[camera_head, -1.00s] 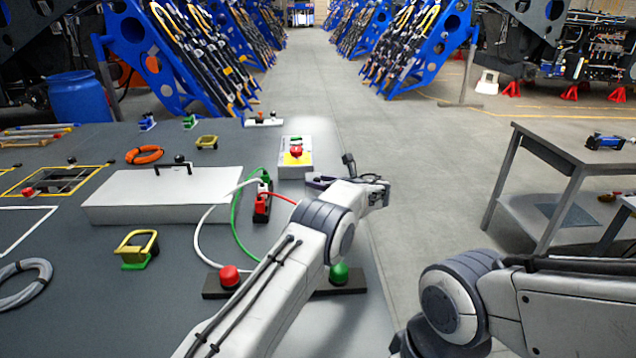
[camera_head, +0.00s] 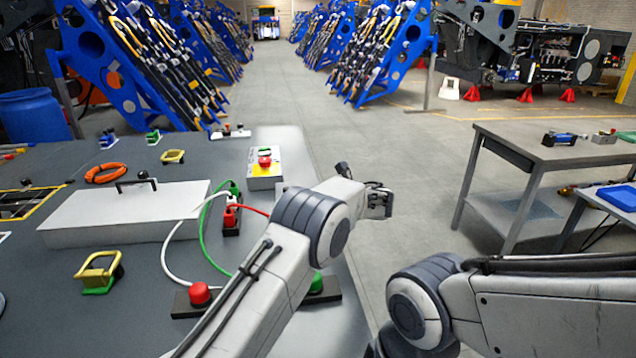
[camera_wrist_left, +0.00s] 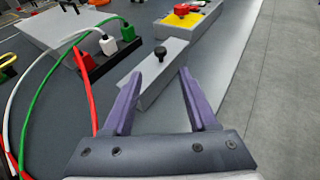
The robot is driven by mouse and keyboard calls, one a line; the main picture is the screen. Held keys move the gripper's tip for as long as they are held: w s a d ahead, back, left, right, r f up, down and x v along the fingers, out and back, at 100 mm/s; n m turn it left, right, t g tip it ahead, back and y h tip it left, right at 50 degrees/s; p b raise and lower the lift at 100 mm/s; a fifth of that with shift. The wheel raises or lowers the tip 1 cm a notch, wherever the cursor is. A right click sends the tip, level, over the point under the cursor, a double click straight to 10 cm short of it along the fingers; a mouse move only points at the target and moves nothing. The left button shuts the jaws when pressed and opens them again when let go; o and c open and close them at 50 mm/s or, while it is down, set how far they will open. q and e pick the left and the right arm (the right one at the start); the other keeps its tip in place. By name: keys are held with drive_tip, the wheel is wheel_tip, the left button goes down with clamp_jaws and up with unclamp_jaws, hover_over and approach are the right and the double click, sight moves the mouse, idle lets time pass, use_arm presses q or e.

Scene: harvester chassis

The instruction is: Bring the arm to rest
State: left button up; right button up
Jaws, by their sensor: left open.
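My left arm (camera_head: 315,225) reaches over the right edge of the grey bench (camera_head: 110,315). Beyond the fingertips is a grey bar (camera_wrist_left: 152,78) with a black knob (camera_wrist_left: 160,53); I cannot tell whether the fingers touch the bar. My right arm (camera_head: 425,305) is folded at the lower right, and its gripper is out of view.
A socket block (camera_head: 231,222) with white, green and red cables stands left of my left arm. Red (camera_head: 200,293) and green (camera_head: 316,283) buttons are near it. A yellow-topped box (camera_head: 265,170) stands behind. A grey side table (camera_head: 545,150) is at right; the floor between is clear.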

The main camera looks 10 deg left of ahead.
use_arm(q)
drive_tip(key=s+d+r+n+g+h+p, duration=0.2)
drive_tip(key=s+n, duration=0.4)
drive_tip(key=s, duration=1.1)
drive_tip(key=s+d+r+n+g+h+p, duration=0.1)
drive_tip(key=s+n+g+h, duration=0.3)
drive_tip(key=s, duration=1.3)
drive_tip(key=s+d+r+n+g+h+p, duration=0.2)
drive_tip(key=s+n+h, duration=0.4)
drive_tip(key=s, duration=1.1)
drive_tip(key=shift+d+r+n+g+p, duration=0.35)
drive_tip(key=shift+d+n, duration=0.45)
drive_tip(key=shift+n, duration=0.3)
